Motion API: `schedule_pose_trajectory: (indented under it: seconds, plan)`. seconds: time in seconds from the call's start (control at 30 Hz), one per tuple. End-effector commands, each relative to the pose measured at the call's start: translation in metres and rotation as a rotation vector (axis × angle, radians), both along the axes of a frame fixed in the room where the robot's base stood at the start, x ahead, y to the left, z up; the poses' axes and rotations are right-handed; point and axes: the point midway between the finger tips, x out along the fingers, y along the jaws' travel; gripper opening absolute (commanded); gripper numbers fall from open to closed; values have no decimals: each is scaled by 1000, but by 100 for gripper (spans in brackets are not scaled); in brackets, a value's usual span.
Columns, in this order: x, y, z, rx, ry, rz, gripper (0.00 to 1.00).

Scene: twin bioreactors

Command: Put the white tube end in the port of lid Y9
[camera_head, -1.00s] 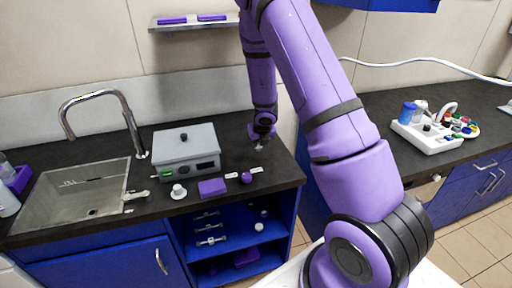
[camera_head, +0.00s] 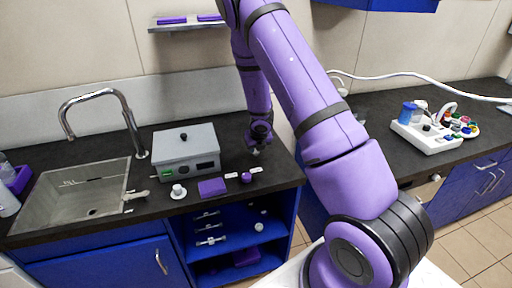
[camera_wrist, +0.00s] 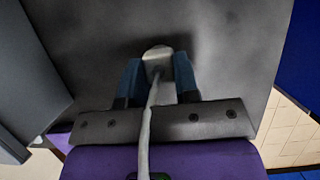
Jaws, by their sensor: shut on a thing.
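My gripper (camera_head: 256,150) hangs low over the dark counter, just right of the grey box. In the wrist view its two blue fingers (camera_wrist: 158,72) are shut on a pale tube end (camera_wrist: 156,55). A thin grey-white tube (camera_wrist: 146,125) runs from that end back toward the camera. In the head view the held end is too small to make out clearly. I cannot read a Y9 label in either view, so I cannot tell which thing is lid Y9.
The grey box (camera_head: 187,152) stands left of my gripper. A white cup (camera_head: 178,191), a purple block (camera_head: 212,188) and a purple knob (camera_head: 246,178) lie in front. A white rack (camera_head: 426,138) with bottles stands on the right counter; a white hose (camera_head: 420,76) runs behind it.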

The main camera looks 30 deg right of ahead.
Motion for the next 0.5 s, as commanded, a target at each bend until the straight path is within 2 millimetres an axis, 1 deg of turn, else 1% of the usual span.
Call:
schedule_pose_trajectory:
  seconds: [0.03, 0.07, 0.1, 0.13, 0.17, 0.5]
  plan:
    - [0, 0, -2, 0, 1, 0, 6]
    - [0, 0, -1, 0, 0, 0, 34]
    - [0, 0, -1, 0, 0, 0, 43]
    - [0, 0, -1, 0, 0, 0, 50]
    - [0, 0, -1, 0, 0, 0, 54]
    - [0, 0, 1, 0, 0, 0, 54]
